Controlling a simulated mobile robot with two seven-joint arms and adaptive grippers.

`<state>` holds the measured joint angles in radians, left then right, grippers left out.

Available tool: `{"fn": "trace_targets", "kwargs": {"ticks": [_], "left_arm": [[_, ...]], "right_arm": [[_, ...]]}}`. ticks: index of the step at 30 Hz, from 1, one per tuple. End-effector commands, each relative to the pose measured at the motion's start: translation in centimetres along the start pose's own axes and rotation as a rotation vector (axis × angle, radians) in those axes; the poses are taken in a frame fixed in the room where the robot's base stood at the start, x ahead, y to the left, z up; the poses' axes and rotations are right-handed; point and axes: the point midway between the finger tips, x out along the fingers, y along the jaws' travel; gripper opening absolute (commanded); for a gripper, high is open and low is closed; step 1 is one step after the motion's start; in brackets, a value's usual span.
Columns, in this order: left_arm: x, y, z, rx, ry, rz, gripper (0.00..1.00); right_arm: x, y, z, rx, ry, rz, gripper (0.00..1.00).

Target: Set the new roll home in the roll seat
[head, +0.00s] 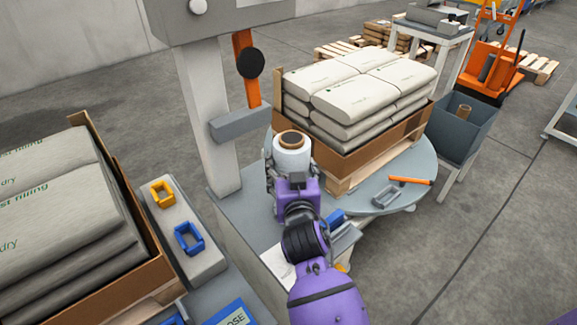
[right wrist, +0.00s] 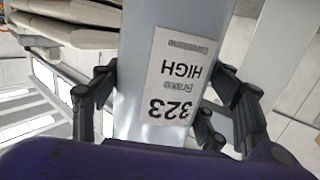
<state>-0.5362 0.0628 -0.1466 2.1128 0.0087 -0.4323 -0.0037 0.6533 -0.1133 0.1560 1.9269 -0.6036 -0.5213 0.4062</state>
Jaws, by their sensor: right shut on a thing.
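The new roll (head: 292,153) is white with a brown core at its top and stands about upright. My right gripper (head: 287,170) is shut on it. In the right wrist view the roll (right wrist: 140,60) fills the space between the dark fingers; its label shows upside down with "323" and "HIGH". The roll is right of the pale column, near the turntable's left edge; I cannot tell if its bottom touches anything. A grey ledge (head: 240,124) on the column, below an orange arm with a black disc, may be the roll seat. My left gripper is not in view.
Stacked white sacks (head: 360,82) in a brown tray stand on the round turntable (head: 415,165), close behind the roll. A grey clip and an orange-handled tool lie on the turntable. Other sacks (head: 50,200) stand at left, beside yellow and blue clips (head: 188,237).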

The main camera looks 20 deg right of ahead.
Motion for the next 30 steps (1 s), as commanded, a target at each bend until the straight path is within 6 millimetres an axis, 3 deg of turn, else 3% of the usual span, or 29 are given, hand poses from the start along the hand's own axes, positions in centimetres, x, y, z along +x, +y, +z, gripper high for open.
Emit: {"fn": "trace_targets", "kwargs": {"ticks": [6, 17, 18, 22, 30], "left_arm": [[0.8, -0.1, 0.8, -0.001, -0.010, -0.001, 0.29], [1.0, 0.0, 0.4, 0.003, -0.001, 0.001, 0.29], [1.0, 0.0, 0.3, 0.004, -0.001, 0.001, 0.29], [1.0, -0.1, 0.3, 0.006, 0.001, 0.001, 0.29], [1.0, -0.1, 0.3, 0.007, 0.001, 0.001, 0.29]], "right_arm": [[0.3, -0.2, 2.6, 0.000, 0.005, -0.003, 0.06], [0.4, -0.2, 2.8, 0.001, 0.007, -0.003, 0.06], [0.4, -0.1, 3.3, 0.000, -0.003, -0.001, 0.70], [0.4, -0.1, 3.2, 0.000, -0.002, -0.001, 0.87], [0.4, -0.1, 3.2, 0.000, -0.003, -0.001, 0.87]]}}
